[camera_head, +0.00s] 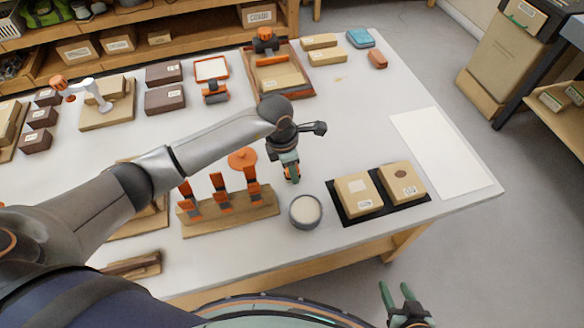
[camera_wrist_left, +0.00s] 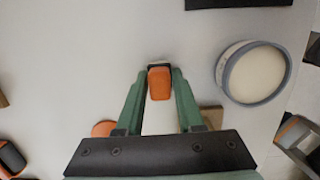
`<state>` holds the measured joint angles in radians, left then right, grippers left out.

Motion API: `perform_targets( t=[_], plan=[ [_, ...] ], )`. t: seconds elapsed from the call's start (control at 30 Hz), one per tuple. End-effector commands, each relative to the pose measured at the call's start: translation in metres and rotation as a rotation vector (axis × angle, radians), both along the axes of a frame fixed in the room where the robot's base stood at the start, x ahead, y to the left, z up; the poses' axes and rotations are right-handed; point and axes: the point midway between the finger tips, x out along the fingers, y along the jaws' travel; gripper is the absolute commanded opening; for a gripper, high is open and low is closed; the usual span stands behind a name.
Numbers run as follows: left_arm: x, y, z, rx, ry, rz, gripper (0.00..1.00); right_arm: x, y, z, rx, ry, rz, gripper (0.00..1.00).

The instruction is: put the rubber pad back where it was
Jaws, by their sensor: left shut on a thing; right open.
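My left gripper (camera_head: 291,178) is over the table, between the round tin and the orange disc. In the left wrist view its green fingers (camera_wrist_left: 158,85) are shut on a small orange block (camera_wrist_left: 160,84) with a dark and pale far end. This may be the rubber pad; I cannot tell for sure. In the head view the fingers mostly hide the block. A brown-orange block (camera_head: 377,58) and a blue block (camera_head: 360,37) lie at the back right. My right gripper (camera_head: 398,300) is open and empty, off the table's front edge.
A round grey tin (camera_head: 305,211) stands beside my left gripper. A black mat (camera_head: 378,212) holds two boxes. An orange disc (camera_head: 242,158) and a wooden rack (camera_head: 232,215) with orange-handled tools are to the left. A white sheet (camera_head: 440,152) lies at the right.

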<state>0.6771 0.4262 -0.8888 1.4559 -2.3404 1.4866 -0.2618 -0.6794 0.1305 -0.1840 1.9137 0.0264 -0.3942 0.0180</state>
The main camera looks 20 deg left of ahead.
Motion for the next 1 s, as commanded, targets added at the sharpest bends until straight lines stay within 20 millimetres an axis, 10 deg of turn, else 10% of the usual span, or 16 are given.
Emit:
perform_targets(
  t=[0.13,0.17,0.4,0.77,1.0],
  plan=[
    [0.000,0.000,-0.005,0.000,0.000,0.000,0.00,0.000,0.000,-0.005,0.000,0.000,0.000,0.50],
    [0.000,0.000,-0.004,0.000,0.000,0.000,0.39,0.000,0.000,-0.004,0.000,0.000,0.000,0.50],
    [0.000,0.000,-0.003,0.000,0.000,0.000,0.66,0.000,0.000,-0.003,-0.001,0.000,0.001,0.50],
    [0.000,0.000,0.004,0.000,0.000,0.000,0.66,0.000,0.000,0.003,-0.001,-0.001,0.001,0.50],
    [-0.002,0.006,0.047,0.000,-0.007,-0.001,0.66,0.001,0.000,-0.002,0.000,-0.002,0.001,0.50]
  ],
)
